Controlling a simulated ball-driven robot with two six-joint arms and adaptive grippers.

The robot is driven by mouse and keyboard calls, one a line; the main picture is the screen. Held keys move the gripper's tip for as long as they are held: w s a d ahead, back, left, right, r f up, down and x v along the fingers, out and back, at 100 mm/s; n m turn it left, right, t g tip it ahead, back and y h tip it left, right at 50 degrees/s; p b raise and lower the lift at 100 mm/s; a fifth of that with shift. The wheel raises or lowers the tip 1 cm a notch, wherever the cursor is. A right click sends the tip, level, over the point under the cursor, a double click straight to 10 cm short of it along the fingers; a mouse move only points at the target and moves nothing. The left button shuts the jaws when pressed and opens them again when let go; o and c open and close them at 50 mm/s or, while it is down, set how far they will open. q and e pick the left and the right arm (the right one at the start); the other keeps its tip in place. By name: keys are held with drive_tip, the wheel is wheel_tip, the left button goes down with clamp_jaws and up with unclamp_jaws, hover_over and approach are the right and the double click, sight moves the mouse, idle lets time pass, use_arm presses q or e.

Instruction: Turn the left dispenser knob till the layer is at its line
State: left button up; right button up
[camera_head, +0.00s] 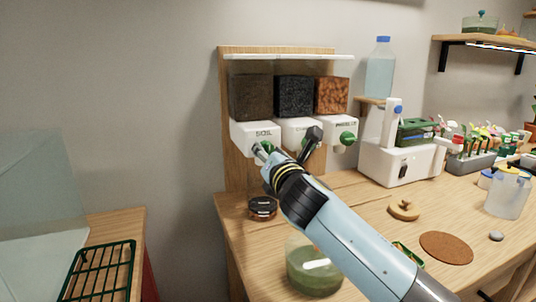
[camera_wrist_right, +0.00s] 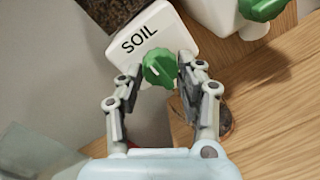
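The left dispenser, a white block marked SOIL (camera_head: 257,137) under a dark brown bin (camera_head: 251,97), is on a wooden stand. Its green knob (camera_wrist_right: 160,67) faces me in the right wrist view. My right gripper (camera_wrist_right: 153,88) is open at the knob, one finger on each side. The right finger is close to the knob; whether it touches I cannot tell. A gap shows at the left finger. In the head view the right gripper (camera_head: 286,150) partly covers the knob and the middle dispenser. A small round jar with dark contents (camera_head: 262,208) stands below the SOIL dispenser. My left gripper is not in view.
The right dispenser has a green knob (camera_head: 348,138) and an orange-brown bin (camera_head: 332,96). A green-filled glass jar (camera_head: 313,276) stands at the bench front, beside my right arm. A white machine (camera_head: 402,160), a cork disc (camera_head: 446,247) and a clear pitcher (camera_head: 508,195) are to the right.

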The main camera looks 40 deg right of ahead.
drive_tip(key=c, duration=0.3)
drive_tip(key=shift+c, duration=0.2)
